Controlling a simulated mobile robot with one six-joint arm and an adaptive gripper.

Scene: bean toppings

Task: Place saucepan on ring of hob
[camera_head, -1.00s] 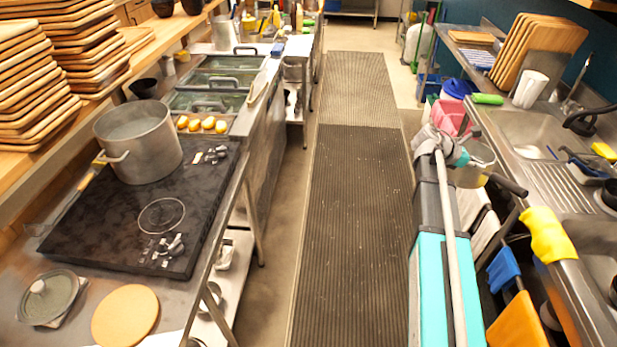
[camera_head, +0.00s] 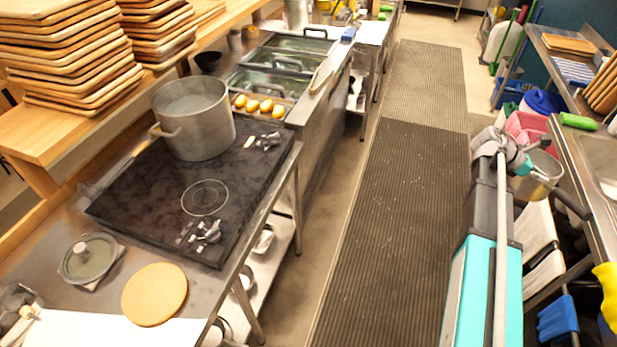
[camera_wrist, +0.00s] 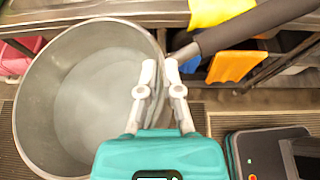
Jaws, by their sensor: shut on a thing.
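My gripper (camera_head: 518,160) is shut on the grey saucepan (camera_head: 540,178), held in the air over the aisle at the right. In the wrist view my gripper (camera_wrist: 160,70) pinches the saucepan (camera_wrist: 35,100) at its wall near the rim, beside the dark handle (camera_wrist: 245,25). The pan looks empty. The black hob (camera_head: 150,192) sits on the left counter, far from the pan. Its near ring (camera_head: 205,197) is bare. A large grey pot (camera_head: 200,130) stands on the far part of the hob and hides what is under it.
A lidded dish (camera_head: 88,258) and a round wooden board (camera_head: 155,293) lie at the hob's near side. Stacked trays (camera_head: 65,60) stand on the shelf behind. The right counter (camera_head: 575,150) is close to the pan. The aisle mat (camera_head: 400,220) is clear.

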